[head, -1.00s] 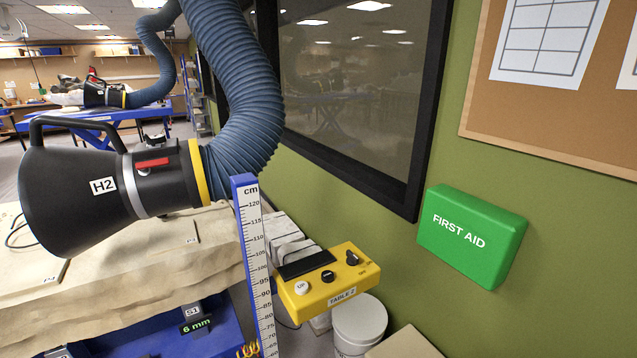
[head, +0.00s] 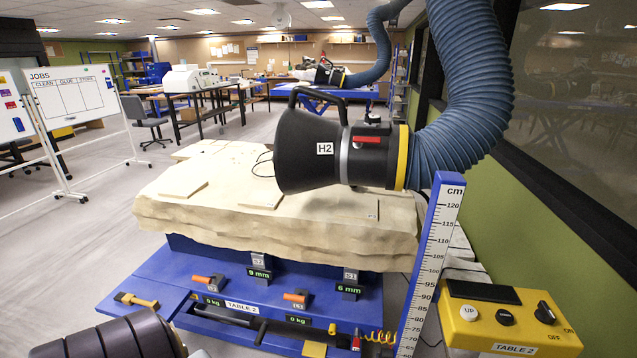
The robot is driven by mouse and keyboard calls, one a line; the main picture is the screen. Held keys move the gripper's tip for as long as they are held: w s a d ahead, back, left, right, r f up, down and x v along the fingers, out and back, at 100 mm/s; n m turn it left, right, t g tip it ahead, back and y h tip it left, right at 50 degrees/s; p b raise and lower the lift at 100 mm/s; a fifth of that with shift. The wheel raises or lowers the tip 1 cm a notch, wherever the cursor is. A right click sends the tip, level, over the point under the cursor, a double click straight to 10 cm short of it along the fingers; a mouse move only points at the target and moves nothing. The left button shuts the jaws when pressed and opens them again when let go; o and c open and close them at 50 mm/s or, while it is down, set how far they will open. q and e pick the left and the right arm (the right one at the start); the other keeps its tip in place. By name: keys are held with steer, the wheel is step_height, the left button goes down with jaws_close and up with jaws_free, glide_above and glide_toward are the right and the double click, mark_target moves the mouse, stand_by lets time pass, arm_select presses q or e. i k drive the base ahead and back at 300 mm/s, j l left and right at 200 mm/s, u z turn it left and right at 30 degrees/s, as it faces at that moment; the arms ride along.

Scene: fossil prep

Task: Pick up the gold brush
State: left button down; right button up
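A small gold-yellow item with a handle (head: 137,300) lies at the left end of the blue table base in the head view. It is too small to tell for sure whether it is the gold brush. No other gold brush shows clearly.
A large pale rock slab (head: 230,222) rests on the blue base (head: 180,270). A black H2 extraction hood (head: 305,150) on a blue hose (head: 465,100) hangs over its right part. A cm ruler post (head: 428,265) and yellow control box (head: 512,322) stand right.

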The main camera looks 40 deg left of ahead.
mark_target(129, 300)
steer(key=u, duration=2.85)
steer(key=i+j+z, duration=0.3)
steer(key=i, duration=0.35)
steer(key=i+j+z, duration=0.3)
steer(key=i+j, duration=0.35)
